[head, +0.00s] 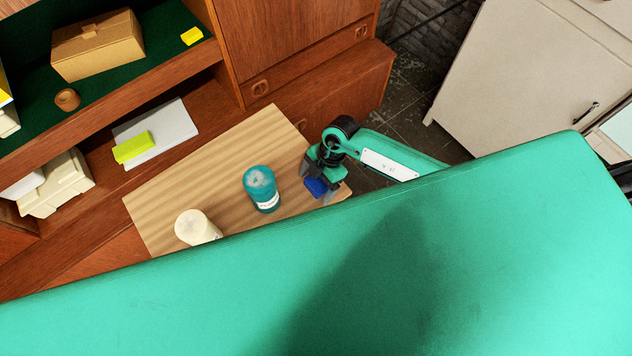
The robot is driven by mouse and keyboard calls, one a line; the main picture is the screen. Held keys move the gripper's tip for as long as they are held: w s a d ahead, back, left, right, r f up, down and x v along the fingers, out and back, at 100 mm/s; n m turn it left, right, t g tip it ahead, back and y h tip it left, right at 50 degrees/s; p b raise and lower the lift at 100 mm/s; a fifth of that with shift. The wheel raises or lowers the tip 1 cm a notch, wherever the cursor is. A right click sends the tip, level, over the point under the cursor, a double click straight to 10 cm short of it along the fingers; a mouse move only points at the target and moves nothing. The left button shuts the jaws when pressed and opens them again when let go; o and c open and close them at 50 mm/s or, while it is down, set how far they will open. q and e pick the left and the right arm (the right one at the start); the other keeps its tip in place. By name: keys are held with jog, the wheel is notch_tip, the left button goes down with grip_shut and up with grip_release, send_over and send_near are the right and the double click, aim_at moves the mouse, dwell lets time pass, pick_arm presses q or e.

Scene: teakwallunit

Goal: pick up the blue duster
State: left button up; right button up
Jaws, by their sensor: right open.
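The blue duster (316,187) is a small dark blue block on the light wooden board (165,215), near its right end. My right gripper (319,186) is over the duster, pointing down, with its fingers apart on either side of it. Whether the fingers touch the duster I cannot tell. The gripper and wrist hide part of the duster. My left gripper is not in view.
A teal jar (262,190) stands just left of my right gripper, and a cream jar (197,228) further left. A yellow-green block (133,147) lies on a grey pad (178,124) on the wall unit. My own teal body covers the foreground.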

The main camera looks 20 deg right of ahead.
aim_at(316, 182)
jog(key=c, duration=1.1)
jog(key=shift+o, duration=0.2)
notch_tip(316, 182, up, 20)
jog(key=b, duration=0.2)
jog(key=shift+b, duration=0.3)
jog(key=o, duration=0.4)
jog(key=c, duration=0.3)
